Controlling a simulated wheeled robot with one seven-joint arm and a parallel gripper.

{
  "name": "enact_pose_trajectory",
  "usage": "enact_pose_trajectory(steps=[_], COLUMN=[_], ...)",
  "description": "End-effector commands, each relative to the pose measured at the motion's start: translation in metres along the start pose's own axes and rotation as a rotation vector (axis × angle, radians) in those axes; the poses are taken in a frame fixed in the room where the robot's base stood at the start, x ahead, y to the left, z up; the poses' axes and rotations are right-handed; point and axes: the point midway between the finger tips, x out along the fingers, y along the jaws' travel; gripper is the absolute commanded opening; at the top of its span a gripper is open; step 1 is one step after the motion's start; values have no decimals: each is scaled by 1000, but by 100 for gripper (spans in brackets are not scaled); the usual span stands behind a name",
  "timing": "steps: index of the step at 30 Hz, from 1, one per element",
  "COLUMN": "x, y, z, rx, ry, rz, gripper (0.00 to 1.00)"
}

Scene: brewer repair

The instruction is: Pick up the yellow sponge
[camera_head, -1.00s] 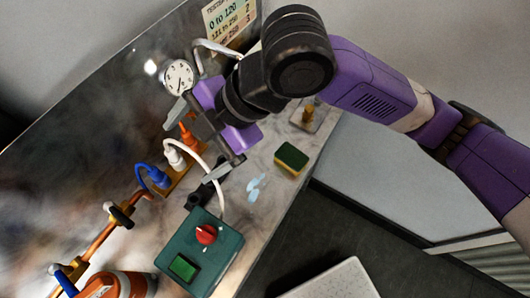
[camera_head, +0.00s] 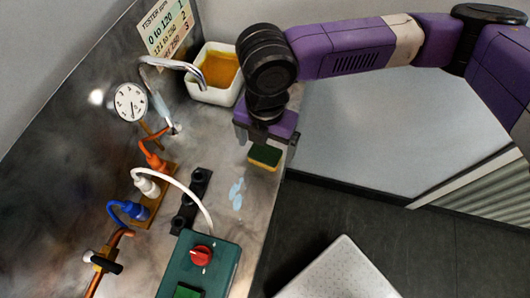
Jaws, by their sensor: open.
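The yellow sponge (camera_head: 264,157) has a dark green top and lies on the counter near its right edge, in the head camera view. My gripper (camera_head: 265,141) is above and just behind the sponge, pointing down. Its fingers are spread on either side at the left and right, with nothing seen held between them. The gripper's purple body and my wrist hide part of the fingers and the counter behind. I cannot tell whether the fingertips touch the sponge.
A teal box with a red knob (camera_head: 202,255) stands in front. A dark socket strip (camera_head: 191,200), colored hoses and a gauge (camera_head: 130,102) are at the left. A white basin with amber liquid (camera_head: 218,74) and a metal faucet (camera_head: 174,64) stand behind. A pale blue spill (camera_head: 236,194) lies near the sponge.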

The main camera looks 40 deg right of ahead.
Motion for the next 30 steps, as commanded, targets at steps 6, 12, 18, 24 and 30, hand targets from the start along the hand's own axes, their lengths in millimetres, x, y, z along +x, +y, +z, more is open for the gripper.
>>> enact_pose_trajectory(steps=[6, 12, 18, 24, 30], x=[26, 29, 29, 28, 28], y=[1, 1, 1, 1, 1], z=[-1, 0, -1, -1, -1], rx=[1, 1, 0, 0, 0], ry=[2, 0, 1, 1, 1], rz=[0, 1, 1, 1, 1], gripper=[94, 94, 70, 31, 30])
